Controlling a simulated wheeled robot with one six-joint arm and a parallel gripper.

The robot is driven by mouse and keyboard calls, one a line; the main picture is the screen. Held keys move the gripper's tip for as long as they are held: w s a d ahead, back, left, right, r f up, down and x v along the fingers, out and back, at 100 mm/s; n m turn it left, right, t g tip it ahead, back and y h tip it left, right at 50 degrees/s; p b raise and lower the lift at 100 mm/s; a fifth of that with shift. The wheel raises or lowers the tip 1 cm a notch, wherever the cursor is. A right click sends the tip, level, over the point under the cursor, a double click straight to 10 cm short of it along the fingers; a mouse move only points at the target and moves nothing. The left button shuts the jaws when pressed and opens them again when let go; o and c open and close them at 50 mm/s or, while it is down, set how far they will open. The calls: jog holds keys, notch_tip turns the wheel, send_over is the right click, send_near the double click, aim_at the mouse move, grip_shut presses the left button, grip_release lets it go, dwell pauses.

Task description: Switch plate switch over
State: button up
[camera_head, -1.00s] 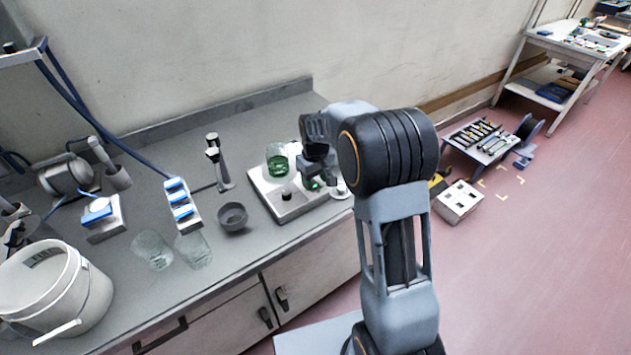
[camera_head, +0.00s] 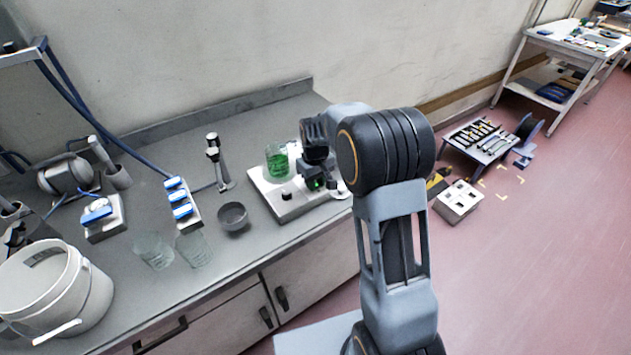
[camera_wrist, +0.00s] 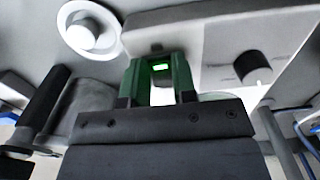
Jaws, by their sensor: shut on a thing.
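The white plate unit (camera_head: 290,207) stands on the bench, with a glass beaker of green liquid (camera_head: 277,160) on it. Its front face (camera_wrist: 215,48) fills the upper part of the wrist view, with a black knob (camera_wrist: 252,67). The plate switch (camera_wrist: 160,67) glows green between my gripper's fingers. My gripper (camera_wrist: 160,80) has green fingers and is shut on the switch at the unit's front. In the head view my gripper (camera_head: 316,181) is partly hidden by my arm. Which way the switch is tipped cannot be told.
A dark bowl (camera_head: 233,217) and clear beakers (camera_head: 193,249) stand left of the plate. A blue-and-white power strip (camera_head: 182,205), a stand (camera_head: 219,165) and a white bucket (camera_head: 55,285) are farther left. A round white disc (camera_wrist: 92,30) lies beside the plate unit.

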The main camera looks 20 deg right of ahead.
jog(key=r+g+p, duration=0.1)
jog(key=p, duration=0.2)
jog(key=shift+w+a, duration=0.1)
jog(key=shift+w, duration=0.05)
jog(key=shift+w+f+g+h+p, duration=0.25)
jog(key=shift+g+h+p, duration=0.25)
jog(key=shift+g+p, duration=0.4)
jog(key=shift+s, duration=0.1)
jog(key=o, duration=0.9)
jog(key=shift+f, duration=0.1)
jog(key=b+v, duration=0.1)
jog(key=v, duration=1.3)
